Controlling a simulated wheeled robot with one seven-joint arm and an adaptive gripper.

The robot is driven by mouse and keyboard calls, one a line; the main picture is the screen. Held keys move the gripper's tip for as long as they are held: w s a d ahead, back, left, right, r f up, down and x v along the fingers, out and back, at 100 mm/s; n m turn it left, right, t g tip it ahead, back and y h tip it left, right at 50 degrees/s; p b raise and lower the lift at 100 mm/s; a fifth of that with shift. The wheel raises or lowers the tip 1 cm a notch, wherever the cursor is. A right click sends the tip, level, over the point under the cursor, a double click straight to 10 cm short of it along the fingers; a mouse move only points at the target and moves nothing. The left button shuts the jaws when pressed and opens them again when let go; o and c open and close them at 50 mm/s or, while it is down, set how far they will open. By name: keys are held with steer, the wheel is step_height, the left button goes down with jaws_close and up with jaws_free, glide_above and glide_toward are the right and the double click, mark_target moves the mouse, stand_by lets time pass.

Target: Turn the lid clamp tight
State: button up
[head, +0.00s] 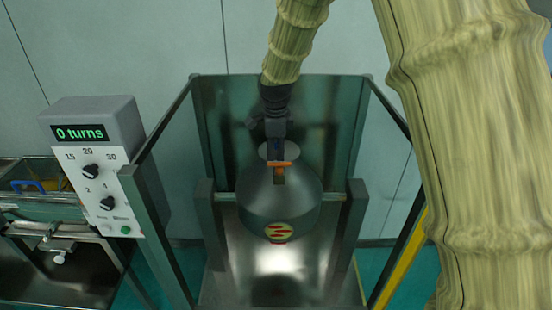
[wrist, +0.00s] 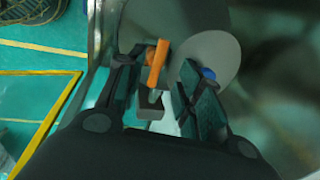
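The lid clamp is an orange bar (head: 279,164) on top of a grey rounded vessel (head: 280,205) in the head view. In the wrist view the orange clamp bar (wrist: 158,64) stands in the gap between my fingers, closer to the left finger. My gripper (head: 275,145) is at the clamp from above and behind. In the wrist view my gripper (wrist: 155,85) has its two dark fingers spread apart, with space beside the bar. Whether the left finger touches the bar is not clear. The vessel (wrist: 205,50) also shows behind the fingers.
The vessel hangs on a crossbar between two grey posts (head: 356,215) inside a metal frame. A control box (head: 95,125) at left reads "0 turns" and has two black knobs. A bench (head: 25,235) with a tray and small items stands at far left. A yellow floor line (wrist: 48,130) shows.

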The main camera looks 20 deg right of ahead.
mark_target(279, 167)
steer(key=shift+w+d+f+p, duration=0.15)
steer(key=shift+f+p, duration=0.25)
steer(key=shift+f, duration=0.6)
steer(key=shift+w+f+p, duration=0.2)
steer(key=shift+f+p, duration=0.25)
steer(key=shift+f, duration=0.55)
steer(key=shift+w+d+f+p, duration=0.15)
steer(key=shift+f+p, duration=0.25)
steer(key=shift+f, duration=0.6)
steer(key=shift+a, duration=0.1)
steer(key=shift+c, duration=0.2)
jaws_close()
